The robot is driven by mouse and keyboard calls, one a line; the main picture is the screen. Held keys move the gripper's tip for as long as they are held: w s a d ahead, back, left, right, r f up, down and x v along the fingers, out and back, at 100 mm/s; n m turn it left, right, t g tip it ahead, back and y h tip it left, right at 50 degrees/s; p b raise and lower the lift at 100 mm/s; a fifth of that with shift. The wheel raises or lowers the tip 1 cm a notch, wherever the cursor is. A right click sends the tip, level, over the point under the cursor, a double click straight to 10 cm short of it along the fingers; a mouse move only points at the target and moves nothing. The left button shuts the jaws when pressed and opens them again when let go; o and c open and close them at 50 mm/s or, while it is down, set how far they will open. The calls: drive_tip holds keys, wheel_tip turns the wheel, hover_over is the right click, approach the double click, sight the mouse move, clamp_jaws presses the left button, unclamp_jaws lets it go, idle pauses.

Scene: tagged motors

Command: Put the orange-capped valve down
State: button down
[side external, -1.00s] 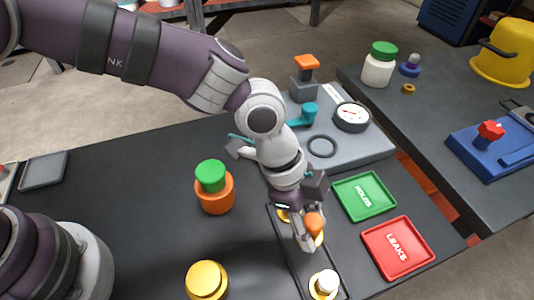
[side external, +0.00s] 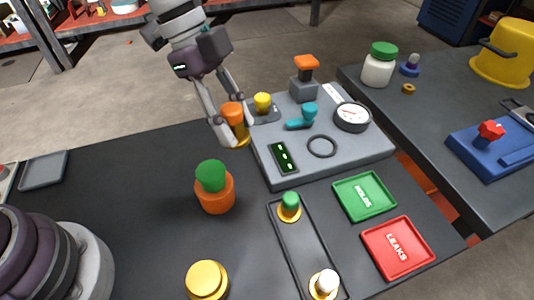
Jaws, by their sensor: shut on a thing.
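The orange-capped valve (side external: 232,112) has an orange top and a brass-coloured base. My gripper (side external: 232,125) is shut on it, with a finger on each side. The valve is near the left edge of the grey test station (side external: 290,172); I cannot tell whether its base touches a surface. The green HOLDS tray (side external: 365,196) and the red LEAKS tray (side external: 398,248) are empty at the right. A dark rack (side external: 303,247) holds a green-capped valve (side external: 289,205) and a white-capped valve (side external: 325,282), with a bare stretch between them.
The station carries a yellow knob (side external: 263,103), a teal lever (side external: 302,122), a gauge (side external: 352,117), a black ring (side external: 322,146) and a lit display (side external: 284,158). An orange jar with a green cap (side external: 213,188) and a yellow round part (side external: 206,280) stand on the dark table.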

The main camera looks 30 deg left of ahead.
drive_tip(key=s+a, duration=0.5)
drive_tip(key=a, duration=0.4)
drive_tip(key=s+a, duration=0.6)
drive_tip(key=a, duration=0.2)
wheel_tip(320, 180, down, 9)
drive_tip(key=shift+w+f, duration=0.1)
drive_tip(key=shift+w, duration=0.05)
drive_tip(key=shift+f, duration=0.35)
drive_tip(key=shift+w+f, duration=0.2)
drive_tip(key=shift+w, duration=0.05)
hover_over(190, 151)
drive_tip(key=a, duration=0.1)
drive_tip(key=shift+s+a+f, duration=0.15)
drive_tip(key=shift+s+f, duration=0.1)
drive_tip(key=shift+f, duration=0.5)
drive_tip(key=shift+w+f, duration=0.2)
drive_tip(key=shift+w, duration=0.1)
drive_tip(key=shift+f, duration=1.55)
drive_tip(key=shift+f, duration=0.1)
